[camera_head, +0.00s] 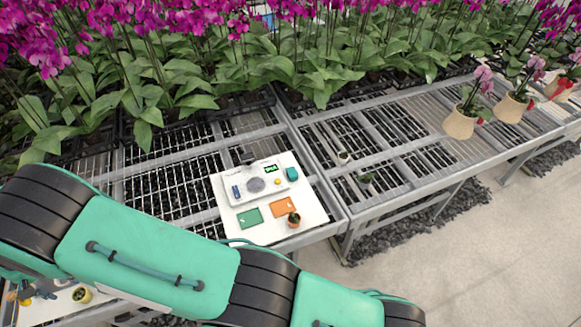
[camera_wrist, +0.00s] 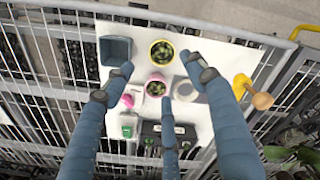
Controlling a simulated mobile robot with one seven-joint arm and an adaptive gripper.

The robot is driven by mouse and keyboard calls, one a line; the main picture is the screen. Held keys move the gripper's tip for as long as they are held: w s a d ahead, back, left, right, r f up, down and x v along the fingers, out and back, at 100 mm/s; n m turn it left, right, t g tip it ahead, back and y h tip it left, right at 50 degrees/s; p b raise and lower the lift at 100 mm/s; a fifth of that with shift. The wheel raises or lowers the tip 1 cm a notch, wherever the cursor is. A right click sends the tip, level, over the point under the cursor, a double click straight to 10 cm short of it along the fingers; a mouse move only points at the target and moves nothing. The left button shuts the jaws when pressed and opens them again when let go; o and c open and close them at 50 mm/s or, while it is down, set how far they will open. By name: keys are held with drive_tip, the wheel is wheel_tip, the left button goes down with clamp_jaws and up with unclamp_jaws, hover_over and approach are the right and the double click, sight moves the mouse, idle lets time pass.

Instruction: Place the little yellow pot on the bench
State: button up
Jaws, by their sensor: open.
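The little yellow pot (camera_wrist: 153,43) holds a small green plant and stands upright on a white board (camera_wrist: 215,45) in the wrist view. It also shows at the lower left of the head view (camera_head: 76,298), on a white board partly hidden by my arm. My gripper (camera_wrist: 160,77) is open and empty above that board, its three blue fingers spread. The yellow pot appears between and just beyond the tips of the left and right fingers. The bench (camera_head: 345,217) is a grey metal frame with wire mesh.
A pink pot (camera_wrist: 149,94) with a plant stands close to the yellow pot. A dark blue tray (camera_wrist: 115,52), a green bottle (camera_wrist: 127,131) and a black case (camera_wrist: 150,129) are nearby. Another white board (camera_head: 237,232) carries a scale, cards and an orange pot (camera_head: 294,222).

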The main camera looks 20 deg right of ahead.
drive_tip(key=w+d+r+m+t+y, duration=0.1)
drive_tip(key=w+d+r, duration=0.4)
drive_tip(key=d+r, duration=0.45)
drive_tip(key=w+d+r+m, duration=0.1)
drive_tip(key=w+d+r, duration=0.4)
drive_tip(key=d+r, duration=0.5)
drive_tip(key=s+d+r+m+t, duration=0.1)
drive_tip(key=d+r, duration=0.6)
drive_tip(key=d, duration=0.4)
drive_tip(key=s+d+r+m, duration=0.2)
drive_tip(key=d+r, duration=0.5)
drive_tip(key=d, duration=0.3)
drive_tip(key=s+d+r+m+t, duration=0.1)
drive_tip(key=d+r, duration=0.7)
drive_tip(key=d, duration=0.3)
drive_tip(key=s+d+r+m, duration=0.1)
drive_tip(key=s+d+r, duration=0.2)
drive_tip(key=s+d, duration=0.65)
drive_tip(key=s+d+f+m+t+h, duration=0.1)
drive_tip(key=s+d+f+m+t, duration=0.1)
drive_tip(key=s+d, duration=1.3)
drive_tip(key=shift+s+d+f+m+t, duration=0.3)
drive_tip(key=shift+s+f+m, duration=0.1)
drive_tip(key=shift+s+m, duration=0.25)
drive_tip(key=shift+w, duration=0.1)
